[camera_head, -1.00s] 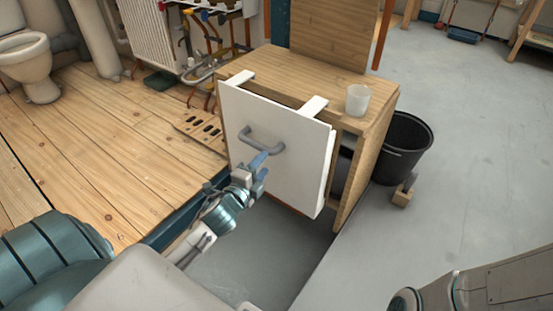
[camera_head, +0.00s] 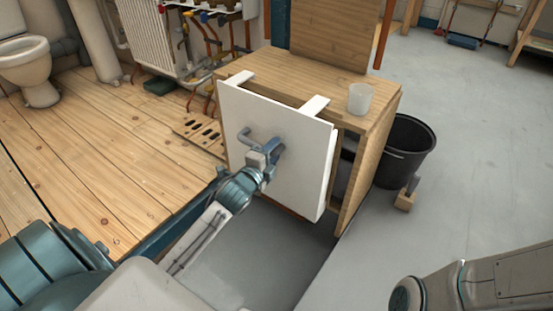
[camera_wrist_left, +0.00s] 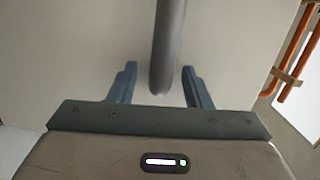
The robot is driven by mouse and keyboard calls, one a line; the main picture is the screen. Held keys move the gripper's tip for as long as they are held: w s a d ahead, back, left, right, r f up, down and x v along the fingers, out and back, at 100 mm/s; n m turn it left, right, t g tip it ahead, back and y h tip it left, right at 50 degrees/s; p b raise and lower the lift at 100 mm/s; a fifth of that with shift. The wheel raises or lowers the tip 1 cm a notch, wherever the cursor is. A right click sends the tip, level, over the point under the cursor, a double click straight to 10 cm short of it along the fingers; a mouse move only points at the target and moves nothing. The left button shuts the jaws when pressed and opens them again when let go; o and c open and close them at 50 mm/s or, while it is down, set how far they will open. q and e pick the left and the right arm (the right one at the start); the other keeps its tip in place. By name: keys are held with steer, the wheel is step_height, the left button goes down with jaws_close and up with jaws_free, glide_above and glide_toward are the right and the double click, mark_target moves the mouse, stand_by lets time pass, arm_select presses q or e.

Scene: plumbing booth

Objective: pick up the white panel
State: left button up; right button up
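The white panel (camera_head: 300,178) hangs upright on the front of a wooden cabinet, with two white hooks over the cabinet's top edge. A grey bar handle (camera_head: 250,137) sits on its face. My left gripper (camera_head: 274,153) is at the handle, close to the panel face. In the left wrist view, the handle (camera_wrist_left: 168,45) comes down between the two blue fingers of my left gripper (camera_wrist_left: 158,88), which are open with a gap on each side. The right gripper is not in view; only part of my right arm shows at lower right.
The wooden cabinet (camera_head: 262,62) carries a translucent cup (camera_head: 360,98) near its right edge. A black bucket (camera_head: 408,150) stands to its right. Copper pipes (camera_wrist_left: 298,45) show at right in the left wrist view. The grey floor at right is mostly clear.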

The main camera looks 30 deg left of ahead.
arm_select(q)
jaws_close()
stand_by(1.1)
